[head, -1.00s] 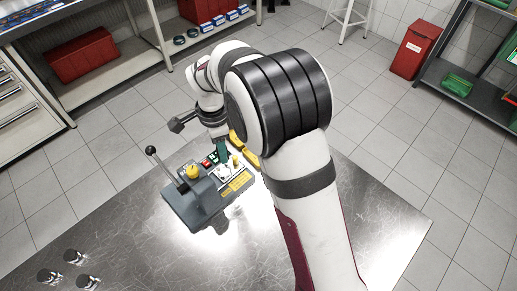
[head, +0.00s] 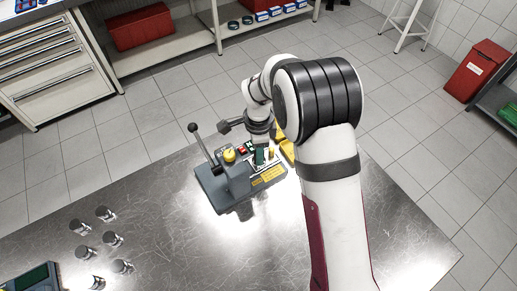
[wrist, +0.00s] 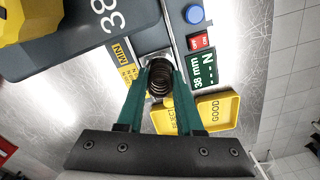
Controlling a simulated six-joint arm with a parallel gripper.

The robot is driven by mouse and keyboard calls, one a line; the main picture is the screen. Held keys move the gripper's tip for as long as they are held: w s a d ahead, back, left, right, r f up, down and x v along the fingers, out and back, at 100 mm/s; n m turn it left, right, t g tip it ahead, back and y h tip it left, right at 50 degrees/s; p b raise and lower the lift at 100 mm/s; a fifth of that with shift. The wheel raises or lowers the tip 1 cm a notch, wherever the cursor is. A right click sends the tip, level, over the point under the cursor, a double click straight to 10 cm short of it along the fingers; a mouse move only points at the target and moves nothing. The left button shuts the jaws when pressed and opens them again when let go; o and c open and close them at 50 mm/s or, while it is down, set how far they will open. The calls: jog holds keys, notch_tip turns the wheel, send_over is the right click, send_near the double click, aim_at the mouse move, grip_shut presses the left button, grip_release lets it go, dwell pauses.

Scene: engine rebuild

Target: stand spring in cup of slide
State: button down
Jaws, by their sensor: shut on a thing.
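My gripper (wrist: 160,82) has green fingers shut on a dark coil spring (wrist: 159,76), seen nearly end-on in the wrist view. The spring is over the light slide (wrist: 153,48) of the grey tester, at its cup. The fingers and spring hide most of the cup, and I cannot tell whether the spring's lower end is inside it or just above it. In the head view my gripper (head: 263,157) is low over the right part of the tester (head: 228,190), right of its yellow knob (head: 229,155). The spring is too small to make out there.
The tester's lever (head: 200,141) rises at its left. Yellow trays (head: 287,150) lie close behind my gripper; one reads GOOD in the wrist view (wrist: 220,112). Several metal cylinders (head: 112,239) stand at the table's left. The front middle of the steel table is clear.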

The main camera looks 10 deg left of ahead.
jog(key=shift+c, duration=2.4)
grip_release()
jog(key=shift+r, duration=0.15)
notch_tip(320, 180, up, 16)
jog(key=shift+f, duration=0.2)
